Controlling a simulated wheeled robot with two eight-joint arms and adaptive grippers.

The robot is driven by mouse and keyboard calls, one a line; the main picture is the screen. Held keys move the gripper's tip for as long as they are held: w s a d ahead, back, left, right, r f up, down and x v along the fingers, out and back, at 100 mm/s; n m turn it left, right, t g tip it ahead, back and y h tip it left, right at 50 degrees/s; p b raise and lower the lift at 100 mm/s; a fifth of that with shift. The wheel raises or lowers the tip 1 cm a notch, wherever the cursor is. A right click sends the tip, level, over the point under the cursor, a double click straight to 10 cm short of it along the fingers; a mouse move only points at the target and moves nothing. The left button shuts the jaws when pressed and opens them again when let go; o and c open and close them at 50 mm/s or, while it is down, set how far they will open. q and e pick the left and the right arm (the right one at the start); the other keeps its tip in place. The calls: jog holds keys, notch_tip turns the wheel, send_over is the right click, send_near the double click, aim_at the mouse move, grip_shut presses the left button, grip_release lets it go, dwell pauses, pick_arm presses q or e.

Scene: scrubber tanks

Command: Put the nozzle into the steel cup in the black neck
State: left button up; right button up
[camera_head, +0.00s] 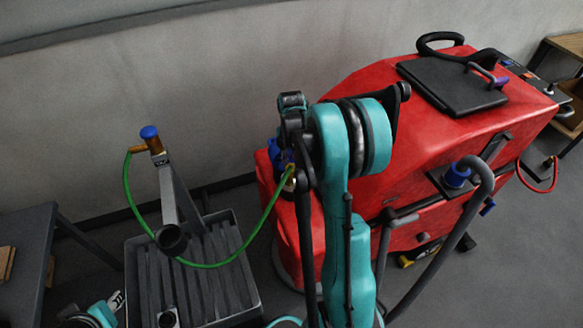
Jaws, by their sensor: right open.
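My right gripper (292,150) is open above the near left corner of the red scrubber (335,205), its dark fingers pointing down. Just below it, the green hose (222,264) ends at a small brass-coloured piece, apparently the nozzle (289,178). A blue part (275,153) shows beside the fingers. The gripper and my teal arm cover much of this spot; I cannot make out the steel cup or black neck, nor whether the nozzle sits in it. My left gripper (116,301) is low at the bottom left, partly cut off, away from the hose.
The hose hangs from a brass tap with a blue knob (149,132) on a grey post above a slatted grey tray (248,290). A dark table (28,245) stands at the left. The scrubber carries a black lid (445,88), a blue cap (457,176) and a thick grey hose (445,250).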

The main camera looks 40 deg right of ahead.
notch_tip(320, 180, up, 9)
jog(key=p, duration=0.2)
jog(key=s+a+r+m+t, duration=0.1)
jog(key=s+a+r+m, duration=0.25)
jog(key=a, duration=0.25)
jog(key=s+a+r+m+t, duration=0.2)
jog(key=a+r+m, duration=0.15)
jog(key=a, duration=0.35)
jog(key=s+a+f+m+t, duration=0.1)
jog(key=s+a+m+t, duration=0.3)
jog(key=s+a+m, duration=0.5)
jog(key=a+m, duration=0.2)
jog(key=m, duration=0.1)
